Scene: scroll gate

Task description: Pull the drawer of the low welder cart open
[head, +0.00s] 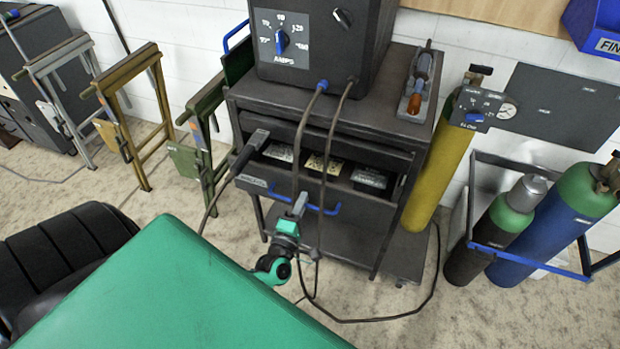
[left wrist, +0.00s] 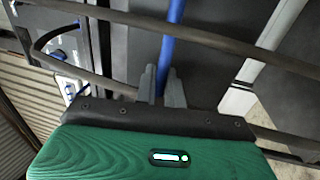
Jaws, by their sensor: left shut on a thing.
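The low dark welder cart (head: 415,110) stands ahead in the head view. Its drawer (head: 366,208) is pulled part way out, and several small boxes show inside. A blue bar handle (head: 325,210) runs along the drawer front. My left gripper (head: 298,208) is at this handle, shut on it. In the left wrist view the blue handle (left wrist: 166,60) passes between the two grey fingers (left wrist: 162,86). My right gripper is not in view.
The welder box (head: 320,45) stands on the cart, and its cables hang in front of the drawer by my gripper. A yellow cylinder (head: 435,170) stands right of the cart. Green and blue cylinders (head: 545,225) stand further right. Folding stands (head: 130,110) are left. Carpet before the cart is mostly clear.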

